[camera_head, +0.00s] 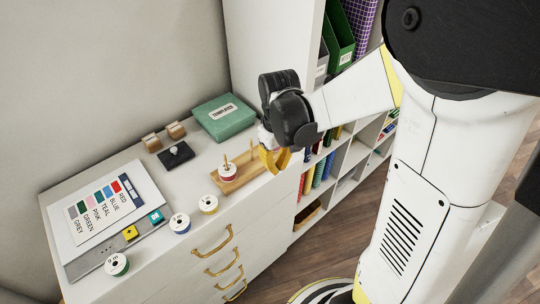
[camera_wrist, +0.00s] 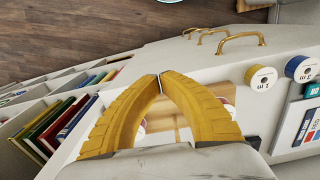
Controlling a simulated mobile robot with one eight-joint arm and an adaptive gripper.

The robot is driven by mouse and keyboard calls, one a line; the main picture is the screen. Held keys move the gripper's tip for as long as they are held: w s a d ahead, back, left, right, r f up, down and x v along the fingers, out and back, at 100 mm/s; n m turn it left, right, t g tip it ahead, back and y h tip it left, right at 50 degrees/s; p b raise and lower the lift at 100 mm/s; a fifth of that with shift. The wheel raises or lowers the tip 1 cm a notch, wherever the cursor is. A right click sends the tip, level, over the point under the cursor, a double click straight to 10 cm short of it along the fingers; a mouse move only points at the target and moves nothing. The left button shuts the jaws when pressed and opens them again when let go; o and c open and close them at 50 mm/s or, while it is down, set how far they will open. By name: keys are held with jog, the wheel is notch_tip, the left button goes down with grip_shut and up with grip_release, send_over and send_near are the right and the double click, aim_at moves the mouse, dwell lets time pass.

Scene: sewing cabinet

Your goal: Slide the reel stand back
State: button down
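The reel stand (camera_head: 243,174) is a light wooden base with upright pegs on the cabinet top. A white reel with a dark red band (camera_head: 228,172) sits at its left peg. My gripper (camera_head: 277,163) is at the stand's right end, near the cabinet's front edge. In the wrist view the yellow fingers of my gripper (camera_wrist: 160,76) arch together and their tips meet, with nothing seen between the tips. Part of the stand (camera_wrist: 232,73) shows behind the fingers, which hide much of it. I cannot tell whether they touch it.
Loose reels, one yellow (camera_head: 208,205) and one blue (camera_head: 180,223), stand along the front edge. A green box (camera_head: 223,117) and a black block (camera_head: 176,155) lie behind. A colour chart (camera_head: 104,201) lies left. A bookshelf (camera_head: 345,160) stands right of the cabinet. Drawer handles (camera_head: 213,243) project in front.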

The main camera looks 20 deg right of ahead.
aim_at(249, 152)
jog(key=f+b, duration=0.1)
jog(key=f, duration=0.1)
jog(key=w+f+b, duration=0.1)
jog(key=f, duration=0.2)
jog(key=w+f+b, duration=0.1)
jog(key=f, duration=0.1)
jog(key=shift+w+a+f, duration=0.25)
jog(key=shift+a+f, duration=0.1)
jog(key=shift+w+a+r, duration=0.1)
jog(key=shift+w+a, duration=0.05)
jog(key=shift+w, duration=0.55)
jog(key=w+a, duration=0.1)
jog(key=w, duration=0.5)
jog(key=w+a, duration=0.1)
jog(key=w, duration=0.2)
jog(key=shift+w+a+b, duration=0.15)
jog(key=shift+a+b, duration=0.2)
